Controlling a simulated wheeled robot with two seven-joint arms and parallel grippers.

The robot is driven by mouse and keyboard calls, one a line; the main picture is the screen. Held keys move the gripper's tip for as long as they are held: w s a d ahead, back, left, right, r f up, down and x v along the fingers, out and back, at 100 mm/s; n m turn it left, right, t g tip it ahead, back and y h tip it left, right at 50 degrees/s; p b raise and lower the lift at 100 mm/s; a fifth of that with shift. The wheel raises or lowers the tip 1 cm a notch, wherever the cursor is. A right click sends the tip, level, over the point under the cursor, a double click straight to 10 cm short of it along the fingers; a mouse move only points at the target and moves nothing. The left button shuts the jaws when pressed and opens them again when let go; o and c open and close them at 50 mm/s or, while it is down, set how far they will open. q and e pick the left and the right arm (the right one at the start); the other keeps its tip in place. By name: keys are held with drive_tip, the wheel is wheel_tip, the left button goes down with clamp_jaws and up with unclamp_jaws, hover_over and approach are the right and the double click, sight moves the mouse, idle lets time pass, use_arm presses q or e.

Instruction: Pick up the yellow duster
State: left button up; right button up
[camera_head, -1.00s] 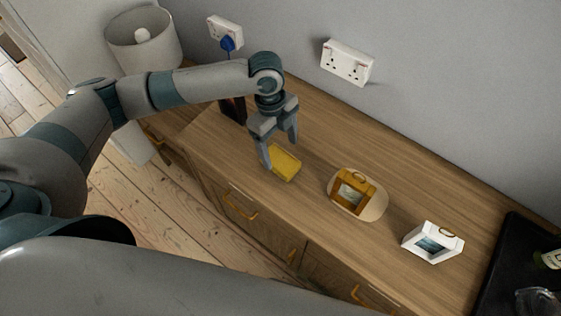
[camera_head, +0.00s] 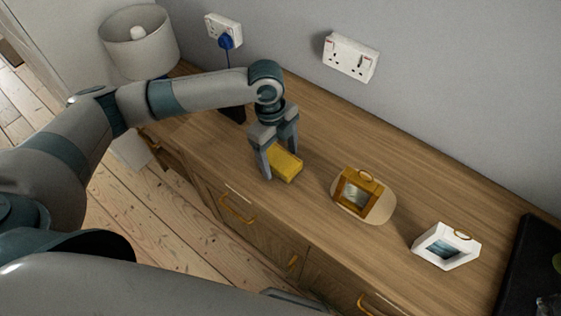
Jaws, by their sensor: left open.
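The yellow duster (camera_head: 287,168) lies on the wooden sideboard top near its front edge. My left gripper (camera_head: 281,164) points down over it, open. One finger is at the duster's left front side and the other is behind it. The fingers hide part of the duster's left end. I cannot tell whether either finger touches it. My right gripper is not in view.
On the sideboard (camera_head: 330,246), a gold-framed lantern-like item (camera_head: 359,193) stands on a beige oval base (camera_head: 385,207) to the right. Farther right are a white framed item (camera_head: 446,247) and a black tray (camera_head: 530,275). A lamp (camera_head: 138,48) and wall sockets (camera_head: 350,58) are behind.

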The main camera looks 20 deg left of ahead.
sight(282, 160)
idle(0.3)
use_arm(q)
drive_tip(key=c, duration=1.1)
drive_tip(key=shift+r, duration=0.1)
